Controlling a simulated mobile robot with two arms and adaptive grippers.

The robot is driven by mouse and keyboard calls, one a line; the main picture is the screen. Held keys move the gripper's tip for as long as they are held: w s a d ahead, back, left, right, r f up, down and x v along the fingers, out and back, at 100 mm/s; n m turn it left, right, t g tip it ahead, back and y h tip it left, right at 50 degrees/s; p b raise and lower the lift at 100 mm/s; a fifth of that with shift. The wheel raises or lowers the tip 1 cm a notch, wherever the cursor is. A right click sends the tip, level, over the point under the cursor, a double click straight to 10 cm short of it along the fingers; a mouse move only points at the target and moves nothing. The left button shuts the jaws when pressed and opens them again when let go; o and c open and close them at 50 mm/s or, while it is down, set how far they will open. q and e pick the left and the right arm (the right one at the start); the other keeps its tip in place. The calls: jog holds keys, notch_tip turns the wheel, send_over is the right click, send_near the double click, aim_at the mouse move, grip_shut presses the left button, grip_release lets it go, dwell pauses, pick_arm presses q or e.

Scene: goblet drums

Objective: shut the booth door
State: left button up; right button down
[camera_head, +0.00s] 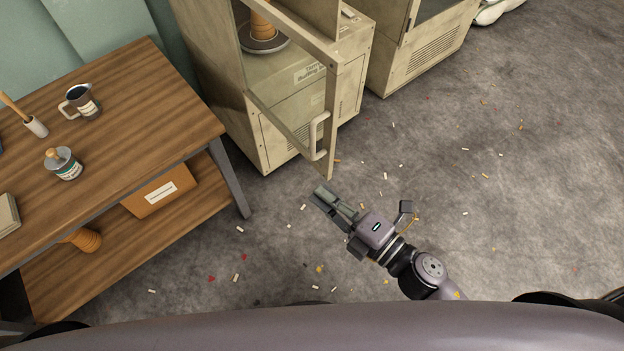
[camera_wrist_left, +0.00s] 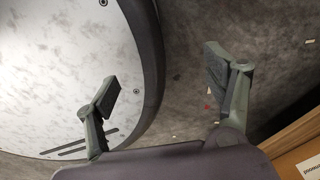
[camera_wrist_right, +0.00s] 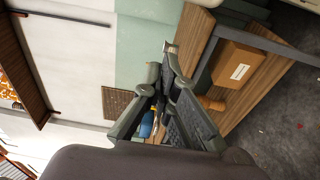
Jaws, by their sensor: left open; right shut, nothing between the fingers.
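The booth (camera_head: 350,90) is a beige cabinet at the top centre of the head view. Its framed, see-through door (camera_head: 332,100) stands open, swung out towards me. A pale upright handle (camera_head: 318,136) is on the door near its free edge. My right gripper (camera_head: 324,196) is shut and empty, just below the door's lower free corner and apart from the handle; its closed fingers also show in the right wrist view (camera_wrist_right: 172,62). My left gripper (camera_wrist_left: 162,80) is open and empty in the left wrist view, outside the head view.
A wooden bench (camera_head: 135,90) with a mug (camera_head: 84,102) and a small jar (camera_head: 66,166) stands at the left, a cardboard box (camera_head: 160,190) on its lower shelf. A second beige cabinet (camera_head: 425,50) stands right of the booth. The scrap-strewn floor (camera_head: 500,200) at right is open.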

jog(key=p+x, duration=0.3)
jog(key=x, duration=0.8)
pick_arm(q)
jog(key=r, duration=0.2)
jog(key=shift+w+d+r, duration=0.2)
jog(key=shift+w+r, duration=0.15)
pick_arm(e)
jog(key=d, duration=0.2)
jog(key=w+d, duration=0.1)
jog(key=d, duration=0.1)
jog(key=shift+d, duration=0.25)
pick_arm(q)
jog(key=shift+d, duration=0.15)
pick_arm(e)
jog(key=shift+w+d, duration=0.15)
